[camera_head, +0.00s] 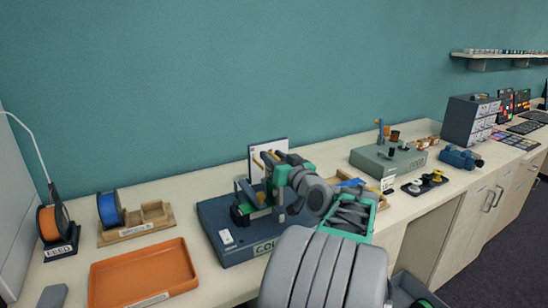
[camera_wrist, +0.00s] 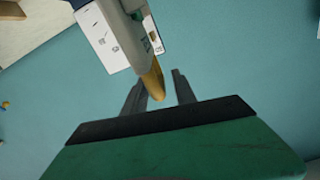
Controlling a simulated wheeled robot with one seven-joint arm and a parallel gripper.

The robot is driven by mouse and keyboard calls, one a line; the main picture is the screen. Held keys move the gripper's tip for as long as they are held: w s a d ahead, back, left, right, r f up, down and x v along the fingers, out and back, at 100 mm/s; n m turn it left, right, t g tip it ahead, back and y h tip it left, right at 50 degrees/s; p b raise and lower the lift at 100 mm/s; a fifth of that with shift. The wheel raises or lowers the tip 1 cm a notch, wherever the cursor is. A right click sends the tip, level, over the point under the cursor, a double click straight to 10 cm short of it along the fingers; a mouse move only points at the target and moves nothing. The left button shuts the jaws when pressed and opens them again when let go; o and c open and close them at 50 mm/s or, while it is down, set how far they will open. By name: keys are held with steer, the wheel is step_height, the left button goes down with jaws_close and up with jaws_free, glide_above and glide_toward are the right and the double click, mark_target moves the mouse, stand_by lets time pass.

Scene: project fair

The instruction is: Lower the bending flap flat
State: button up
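A dark blue machine (camera_head: 222,219) with lettering on its front stands on the bench, with a white panel (camera_head: 268,147) at its back. I cannot clearly single out the bending flap; it may be part of this machine. My gripper, with a green housing, reaches over the machine in the head view, and its fingertips are hard to make out there. In the wrist view my gripper (camera_wrist: 158,88) is open, its two dark fingers apart. A yellow-tipped grey bar (camera_wrist: 154,82) extends toward the space between them; I cannot tell whether it touches the left finger. The white panel also shows (camera_wrist: 103,38).
An orange tray (camera_head: 143,272), a blue spool (camera_head: 110,209) on a wooden stand and an orange spool (camera_head: 49,223) are on the left. A grey-green machine (camera_head: 388,160) stands farther right. The teal wall is behind.

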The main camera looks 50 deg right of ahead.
jaws_close()
stand_by(1.2)
